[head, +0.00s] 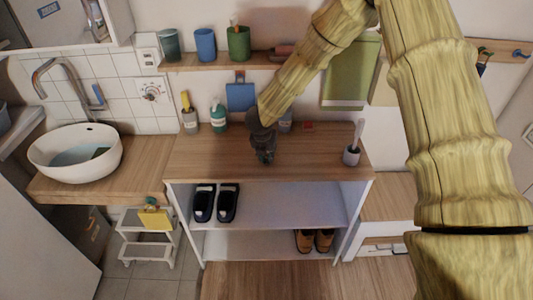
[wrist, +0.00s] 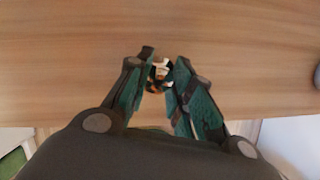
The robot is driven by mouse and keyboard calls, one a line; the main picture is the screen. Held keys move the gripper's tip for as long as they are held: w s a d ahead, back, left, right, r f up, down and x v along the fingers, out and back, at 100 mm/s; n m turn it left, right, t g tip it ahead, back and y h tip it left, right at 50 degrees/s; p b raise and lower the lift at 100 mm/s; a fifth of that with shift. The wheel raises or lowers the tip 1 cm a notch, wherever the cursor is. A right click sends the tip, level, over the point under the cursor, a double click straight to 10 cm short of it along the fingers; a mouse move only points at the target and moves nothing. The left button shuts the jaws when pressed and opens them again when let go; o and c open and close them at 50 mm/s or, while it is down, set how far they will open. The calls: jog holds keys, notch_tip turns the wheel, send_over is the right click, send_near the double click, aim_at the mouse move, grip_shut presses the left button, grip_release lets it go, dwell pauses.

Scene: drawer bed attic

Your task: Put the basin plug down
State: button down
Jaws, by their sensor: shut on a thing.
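My gripper (head: 264,155) is over the wooden top of the shoe shelf (head: 210,152), near its middle. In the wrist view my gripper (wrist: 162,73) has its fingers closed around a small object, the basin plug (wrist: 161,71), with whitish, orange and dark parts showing. The plug is mostly hidden by the fingertips, and in the head view it cannot be made out. It is close above or at the wooden surface; I cannot tell whether it touches.
A white basin (head: 75,152) stands on a counter at the left. On the shelf top are a green bottle (head: 218,117) and a grey cup with a brush (head: 188,119) at the back left, and a brush holder (head: 351,155) at the right. The wood around my gripper is clear.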

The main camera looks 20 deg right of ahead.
jog(key=c, duration=1.3)
grip_release()
jog(key=shift+o, duration=0.2)
jog(key=b+v, duration=0.1)
jog(key=v, duration=1.1)
jog(key=shift+b, duration=0.35)
